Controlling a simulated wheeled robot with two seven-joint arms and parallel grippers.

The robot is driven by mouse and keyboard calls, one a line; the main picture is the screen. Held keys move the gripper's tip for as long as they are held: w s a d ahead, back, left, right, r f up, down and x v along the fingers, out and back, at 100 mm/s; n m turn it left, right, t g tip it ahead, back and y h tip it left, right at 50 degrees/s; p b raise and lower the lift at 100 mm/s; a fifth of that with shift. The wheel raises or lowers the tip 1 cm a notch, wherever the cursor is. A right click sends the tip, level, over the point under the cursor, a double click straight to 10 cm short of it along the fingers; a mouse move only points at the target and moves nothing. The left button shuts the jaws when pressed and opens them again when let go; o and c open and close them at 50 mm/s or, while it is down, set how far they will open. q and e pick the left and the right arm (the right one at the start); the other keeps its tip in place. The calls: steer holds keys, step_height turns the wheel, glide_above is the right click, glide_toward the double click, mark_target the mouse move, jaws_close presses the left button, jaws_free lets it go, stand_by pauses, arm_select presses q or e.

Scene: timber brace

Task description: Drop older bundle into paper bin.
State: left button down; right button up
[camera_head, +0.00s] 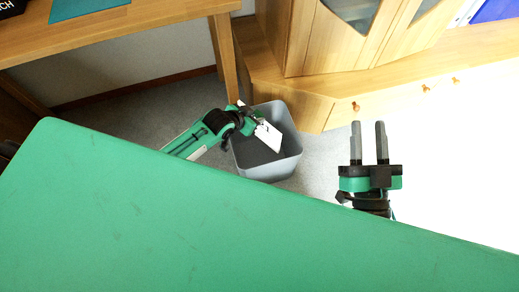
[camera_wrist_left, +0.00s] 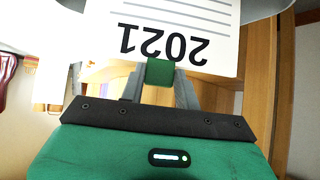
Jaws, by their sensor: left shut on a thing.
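My left gripper (camera_head: 256,122) is shut on a white paper bundle (camera_head: 268,135) and holds it over the mouth of the grey paper bin (camera_head: 295,152). In the left wrist view, the bundle (camera_wrist_left: 195,20) shows the printed number 2021, upside down, with grey lines. My right gripper (camera_head: 368,127) is open and empty, to the right of the bin.
A wooden desk (camera_head: 150,14) with a teal item (camera_head: 85,8) on it stands at the top left, one leg close behind the bin. A wooden cabinet (camera_head: 300,100) with drawers stands behind the bin to the right. Grey carpet (camera_head: 150,115) is clear left of it.

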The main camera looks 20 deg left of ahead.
arm_select(q)
steer(key=shift+f+b, duration=0.55)
steer(key=shift+f, duration=0.05)
arm_select(e)
steer(key=shift+s+d+r+t+y, duration=0.15)
steer(key=shift+d+r+t, duration=0.15)
steer(key=shift+r+t, duration=0.45)
steer(key=shift+s+d+r+t+y, duration=0.15)
steer(key=shift+d+r+t, duration=0.25)
steer(key=shift+r, duration=0.7)
steer(key=shift+s+d+r+t, duration=0.25)
steer(key=shift+r+t, duration=0.3)
steer(key=shift+r, duration=0.35)
arm_select(q)
steer(key=c, duration=0.9)
jaws_free()
steer(key=shift+p+v, duration=2.25)
steer(key=shift+v, duration=4.65)
arm_select(e)
steer(key=s+a+f+g, duration=0.1)
steer(key=a+f+g, duration=0.1)
steer(key=f+g, duration=0.4)
steer(key=s+a+f+g+h, duration=0.1)
steer(key=f+g, duration=0.4)
steer(key=f, duration=0.7)
steer(key=shift+s+a+n+g, duration=0.3)
steer(key=shift+s+a+g, duration=0.1)
steer(key=shift+s+a, duration=0.4)
